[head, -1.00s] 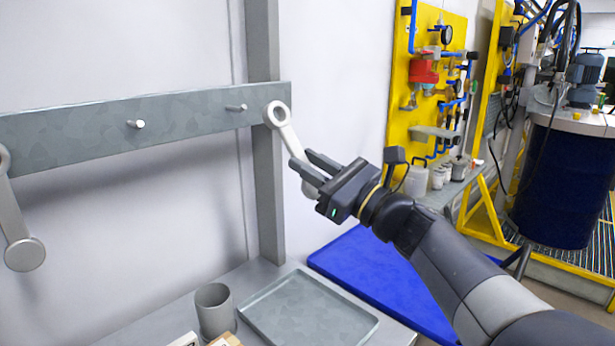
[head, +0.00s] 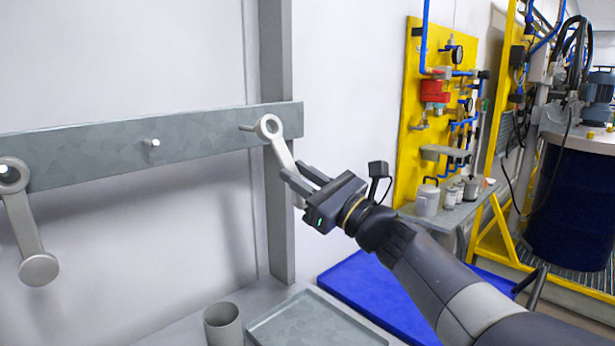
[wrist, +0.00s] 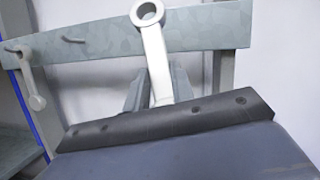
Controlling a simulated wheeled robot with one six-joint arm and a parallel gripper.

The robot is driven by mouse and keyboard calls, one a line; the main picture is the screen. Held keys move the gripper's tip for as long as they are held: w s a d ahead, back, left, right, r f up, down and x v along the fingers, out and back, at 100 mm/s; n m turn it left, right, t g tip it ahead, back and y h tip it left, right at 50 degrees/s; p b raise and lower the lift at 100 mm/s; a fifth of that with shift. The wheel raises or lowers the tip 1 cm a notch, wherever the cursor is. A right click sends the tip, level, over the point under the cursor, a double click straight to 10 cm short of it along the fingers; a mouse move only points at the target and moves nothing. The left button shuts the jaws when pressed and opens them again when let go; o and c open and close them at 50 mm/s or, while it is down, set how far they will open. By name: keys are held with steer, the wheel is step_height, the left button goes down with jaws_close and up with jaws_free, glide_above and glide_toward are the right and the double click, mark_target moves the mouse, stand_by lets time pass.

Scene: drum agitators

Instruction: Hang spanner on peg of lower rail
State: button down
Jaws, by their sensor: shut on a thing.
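My gripper (head: 308,185) is shut on a light grey spanner (head: 279,146), its ring end up and tilted toward the upper left. The spanner also shows in the wrist view (wrist: 156,60), rising from between the fingers (wrist: 155,90). The grey rail (head: 205,147) runs across the wall. One bare peg (head: 152,143) sticks out near its middle. A second peg (head: 246,128) lies just left of the spanner's ring. In the head view I cannot tell the depth gap between ring and peg; in the wrist view they look apart. Another spanner (head: 30,230) hangs at the left end of the rail.
A grey post (head: 277,230) stands behind the rail's right end. Below are a grey cup (head: 223,325), a grey tray (head: 315,325) and a blue mat (head: 385,290). A yellow panel (head: 412,140) and a dark blue drum (head: 570,205) stand at the right.

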steer(key=shift+w+a+f, duration=0.2)
steer(key=shift+w+a, duration=0.45)
steer(key=shift+a, duration=0.1)
steer(key=shift+w+a+f, duration=0.15)
steer(key=shift+w+a, duration=0.5)
steer(key=shift+a, duration=0.05)
steer(key=shift+w+a+f, duration=0.2)
steer(key=shift+w+a, duration=0.45)
steer(key=shift+a, duration=0.1)
steer(key=c, duration=1.1)
jaws_free()
steer(key=b+v, duration=0.2)
steer(key=v, duration=0.9)
steer(key=shift+w, duration=0.1)
steer(key=shift+a, duration=0.1)
